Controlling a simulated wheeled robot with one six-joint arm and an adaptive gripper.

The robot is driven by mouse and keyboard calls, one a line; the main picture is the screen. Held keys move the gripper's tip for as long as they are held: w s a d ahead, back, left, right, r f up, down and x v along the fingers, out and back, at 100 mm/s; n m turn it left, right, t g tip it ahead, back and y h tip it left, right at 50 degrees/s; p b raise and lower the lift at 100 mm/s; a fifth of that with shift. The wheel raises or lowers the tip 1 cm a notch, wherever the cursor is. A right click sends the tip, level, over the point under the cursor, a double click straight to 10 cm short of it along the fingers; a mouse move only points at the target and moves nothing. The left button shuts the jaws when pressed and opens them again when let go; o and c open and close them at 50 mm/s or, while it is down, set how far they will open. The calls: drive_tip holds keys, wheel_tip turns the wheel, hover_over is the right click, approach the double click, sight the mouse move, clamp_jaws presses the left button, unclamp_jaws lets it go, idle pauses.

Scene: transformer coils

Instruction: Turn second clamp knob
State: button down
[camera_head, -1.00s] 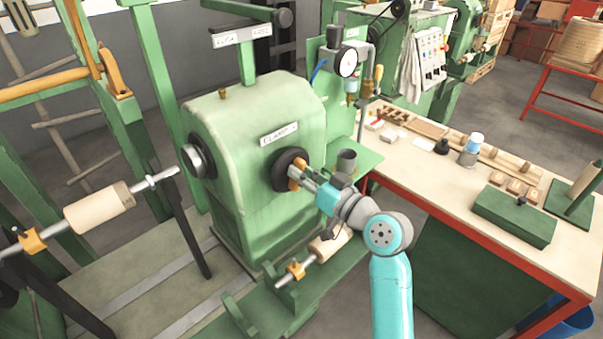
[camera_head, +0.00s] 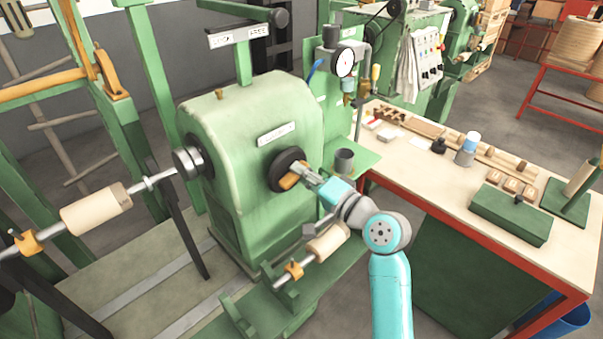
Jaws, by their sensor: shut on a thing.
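The clamp knob is a black round disc (camera_head: 278,172) with an orange-brown grip bar (camera_head: 290,180) across its face. It sits on the front of a large green machine housing (camera_head: 245,130), below a white label plate (camera_head: 276,134) whose text is too blurred to read. The bar slants from lower left to upper right. My gripper (camera_head: 301,174) reaches in from the lower right and is shut on the bar. Its fingers hide part of the bar and disc. A second dark, metal-faced round fitting (camera_head: 187,161) is on the housing's left side.
A shaft with a cream roll (camera_head: 96,209) extends left of the housing. Another cream roll (camera_head: 329,241) on a shaft lies close below my wrist. A grey cup (camera_head: 344,161) stands on a green shelf just behind my gripper. A red-edged workbench (camera_head: 540,225) is at the right.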

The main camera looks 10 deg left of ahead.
drive_tip(key=shift+s+a+f+m, duration=0.1)
drive_tip(key=shift+f+m, duration=0.2)
drive_tip(key=shift+m, duration=2.6)
drive_tip(key=shift+s+a+f+m, duration=0.1)
drive_tip(key=shift+f+m, duration=0.15)
drive_tip(key=shift+m, duration=2.65)
drive_tip(key=shift+s+f+m, duration=0.1)
drive_tip(key=shift+f+m, duration=0.2)
drive_tip(key=shift+m, duration=2.6)
drive_tip(key=c, duration=1.1)
unclamp_jaws()
drive_tip(key=v, duration=1.2)
